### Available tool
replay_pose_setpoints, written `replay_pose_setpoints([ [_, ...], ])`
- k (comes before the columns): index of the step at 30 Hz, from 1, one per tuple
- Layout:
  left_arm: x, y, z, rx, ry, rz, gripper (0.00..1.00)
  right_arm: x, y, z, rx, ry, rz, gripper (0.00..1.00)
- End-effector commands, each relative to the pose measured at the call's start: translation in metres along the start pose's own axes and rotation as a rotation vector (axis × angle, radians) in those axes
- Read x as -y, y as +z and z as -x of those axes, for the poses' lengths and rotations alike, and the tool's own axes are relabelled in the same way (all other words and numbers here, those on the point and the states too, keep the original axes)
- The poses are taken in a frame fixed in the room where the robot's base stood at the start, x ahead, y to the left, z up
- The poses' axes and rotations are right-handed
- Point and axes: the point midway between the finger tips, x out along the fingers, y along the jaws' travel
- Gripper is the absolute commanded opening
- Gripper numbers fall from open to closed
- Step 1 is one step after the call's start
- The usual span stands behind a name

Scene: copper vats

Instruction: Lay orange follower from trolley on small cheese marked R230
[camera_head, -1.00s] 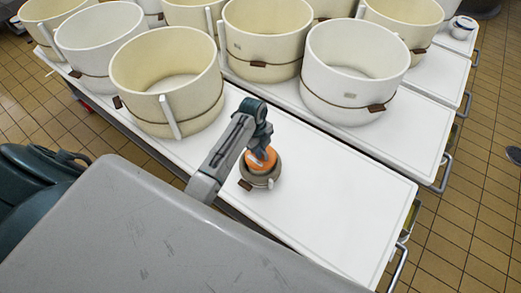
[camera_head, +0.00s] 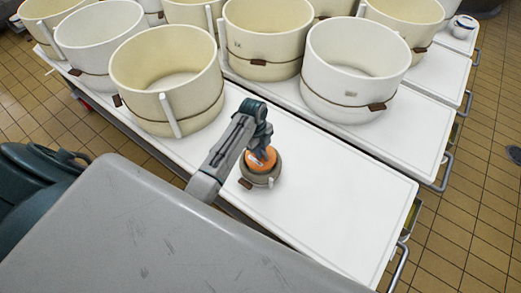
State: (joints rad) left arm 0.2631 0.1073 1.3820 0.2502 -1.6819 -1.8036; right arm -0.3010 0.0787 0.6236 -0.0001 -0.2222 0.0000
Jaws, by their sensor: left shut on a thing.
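The orange follower (camera_head: 261,160) is a small round disc with a pale label mark. It sits at the top of a small hoop-shaped cheese mould (camera_head: 259,180), which is greyish-beige with a brown tag (camera_head: 245,184) at its lower left. The tag's writing is too small to read. My left gripper (camera_head: 264,148) comes down from above and is shut on the follower, covering its far side. Whether the follower rests fully on the cheese inside cannot be told. The mould stands on the white table top (camera_head: 330,200). My right gripper is not in view.
Several large round cream and white moulds, such as this one (camera_head: 168,85) and this one (camera_head: 352,75), crowd the back of the tables. The white top right of the small mould is clear. A small white container (camera_head: 462,27) stands far right.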

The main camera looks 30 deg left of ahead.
Motion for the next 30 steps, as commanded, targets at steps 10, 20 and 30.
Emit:
replay_pose_setpoints([
  [10, 0.0, 0.001, -0.004, 0.0, 0.0, 0.0, 0.0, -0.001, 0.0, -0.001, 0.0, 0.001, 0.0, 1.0],
  [20, 0.0, 0.001, -0.009, 0.0, 0.0, 0.0, 0.0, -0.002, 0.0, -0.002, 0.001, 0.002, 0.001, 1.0],
  [30, 0.0, 0.002, -0.013, 0.0, -0.001, 0.0, 0.0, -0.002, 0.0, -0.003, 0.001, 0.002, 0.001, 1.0],
])
